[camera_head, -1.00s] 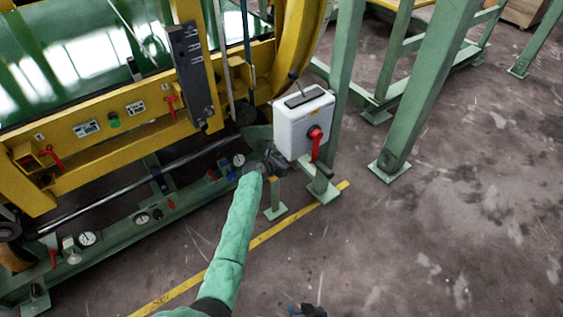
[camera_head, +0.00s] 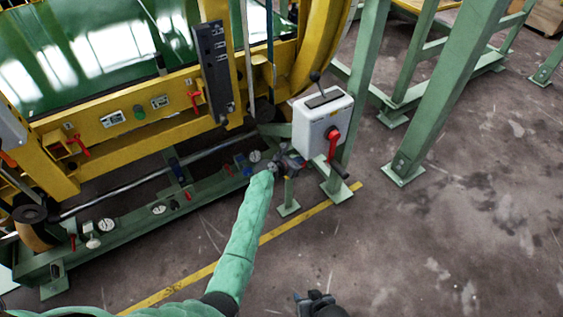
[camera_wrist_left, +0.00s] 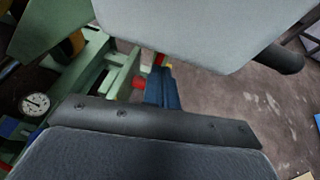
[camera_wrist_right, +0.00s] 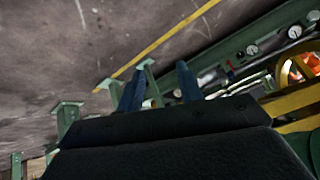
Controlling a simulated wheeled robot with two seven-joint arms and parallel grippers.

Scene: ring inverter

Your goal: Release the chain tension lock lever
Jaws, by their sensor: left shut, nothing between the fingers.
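I cannot tell which lever is the chain tension lock. A red lever with a dark grip (camera_head: 334,146) hangs down the front of a white box (camera_head: 322,118); a black-knobbed lever (camera_head: 315,77) stands on top. Smaller red levers sit on the yellow beam, at its middle (camera_head: 194,101) and left (camera_head: 78,146). My left gripper (camera_head: 290,163) is shut and empty, just left of and below the box. In the left wrist view, its blue fingers (camera_wrist_left: 163,88) are together under the pale box (camera_wrist_left: 205,30). My right gripper (camera_head: 315,298) is low; its blue fingers (camera_wrist_right: 158,86) are apart and empty.
The green post (camera_head: 362,85) stands right beside the box. A low green rail with gauges (camera_head: 103,224) runs along the machine at left. A yellow floor line (camera_head: 285,231) passes below the box. Open floor (camera_head: 450,230) lies to the right.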

